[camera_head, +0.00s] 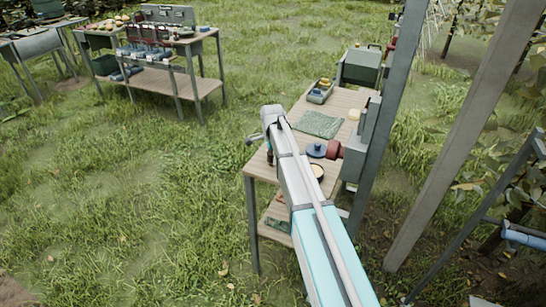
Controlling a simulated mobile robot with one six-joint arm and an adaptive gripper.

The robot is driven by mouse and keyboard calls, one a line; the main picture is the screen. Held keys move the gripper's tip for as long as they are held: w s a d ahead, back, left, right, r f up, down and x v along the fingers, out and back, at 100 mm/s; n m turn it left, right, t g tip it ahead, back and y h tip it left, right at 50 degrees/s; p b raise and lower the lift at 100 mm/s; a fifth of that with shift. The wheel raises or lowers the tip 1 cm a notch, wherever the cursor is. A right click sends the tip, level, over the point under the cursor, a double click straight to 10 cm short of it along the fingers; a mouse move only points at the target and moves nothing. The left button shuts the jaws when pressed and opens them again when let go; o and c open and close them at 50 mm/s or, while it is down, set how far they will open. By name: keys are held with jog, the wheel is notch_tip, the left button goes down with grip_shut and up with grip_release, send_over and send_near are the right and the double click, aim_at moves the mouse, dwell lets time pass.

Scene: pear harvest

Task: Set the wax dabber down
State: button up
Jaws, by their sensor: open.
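My arm reaches from the bottom of the head view up over the near end of a wooden workbench (344,105). My gripper (269,154) shows only as a small dark part under the far end of the arm, at the bench's left edge. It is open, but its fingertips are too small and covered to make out. I cannot make out the wax dabber; the arm hides part of the bench top. A round pale-topped dish (317,171) and a blue round piece (316,150) sit just right of the arm.
Grey posts (466,130) rise on the right. Another bench (160,78) stands at the back left. Open grass lies left.

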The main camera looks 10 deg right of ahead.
jog(key=shift+r, duration=0.15)
notch_tip(320, 180, up, 12)
jog(key=p, duration=1.2)
jog(key=shift+s, duration=0.1)
dwell(0.5)
jog(key=s+n, duration=1.6)
jog(key=s, duration=1.2)
jog(key=shift+s+d, duration=0.2)
jog(key=shift+s, duration=0.2)
jog(key=shift+c, duration=0.2)
